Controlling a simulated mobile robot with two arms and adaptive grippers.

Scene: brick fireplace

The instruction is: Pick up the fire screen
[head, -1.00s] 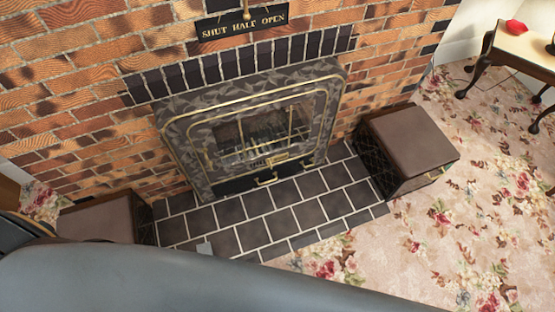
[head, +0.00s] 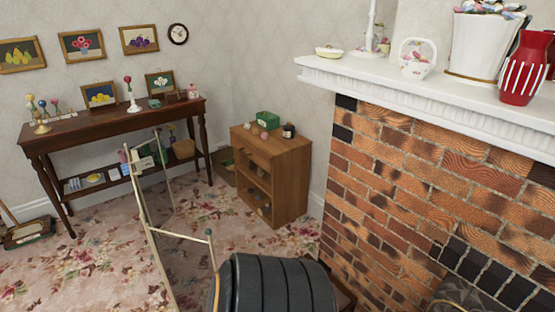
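A folding screen (head: 180,235) with thin cream rails, small round knobs and see-through panels stands at lower centre-left in the head view. It looks like the fire screen. Its lower part runs past the bottom edge of the picture, so its feet are hidden. A dark ribbed rounded part, apparently of my arm, is close to its right side at the bottom. I cannot tell whether the two touch. Neither gripper's fingers show.
A dark wooden side table (head: 120,125) with ornaments stands behind the screen. A small wooden cabinet (head: 275,195) stands right of it. The brick fireplace (head: 400,180) with a white mantel (head: 420,90) fills the right. Floral carpet (head: 60,270) lies open at lower left.

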